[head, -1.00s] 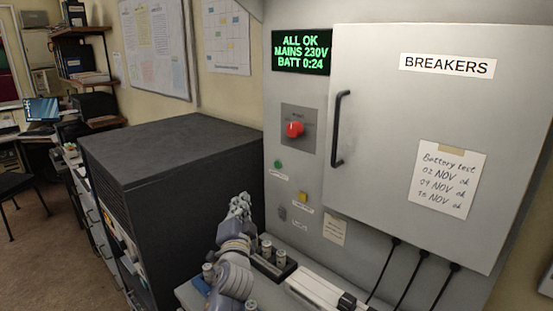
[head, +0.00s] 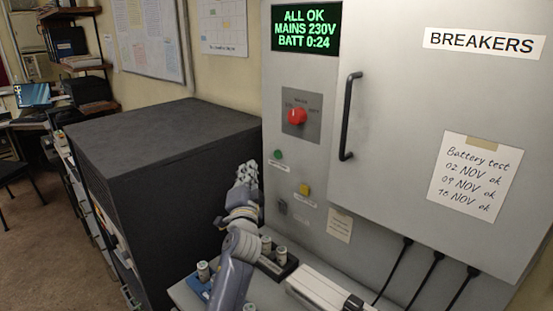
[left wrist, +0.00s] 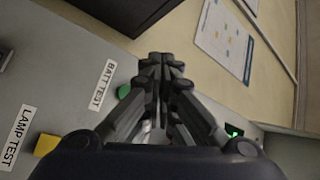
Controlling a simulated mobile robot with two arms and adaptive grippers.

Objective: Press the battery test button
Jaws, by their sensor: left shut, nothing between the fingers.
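The battery test button is a round green button (head: 278,154) on the grey panel, below the red rotary switch. In the left wrist view the green button (left wrist: 124,92), beside a BATT TEST label (left wrist: 103,85), is partly hidden by my fingers. My left gripper (head: 247,172) is shut and empty, just left of and slightly below the green button in the head view. Its closed fingers (left wrist: 163,68) also show in the left wrist view. I see no contact with the button. My right gripper is not in view.
A yellow button (head: 304,190) labelled LAMP TEST sits below right of the green one. The red switch (head: 297,116) and the breaker door handle (head: 348,118) project from the panel. A dark cabinet (head: 165,140) stands left. A desk with small cylinders (head: 281,252) lies below.

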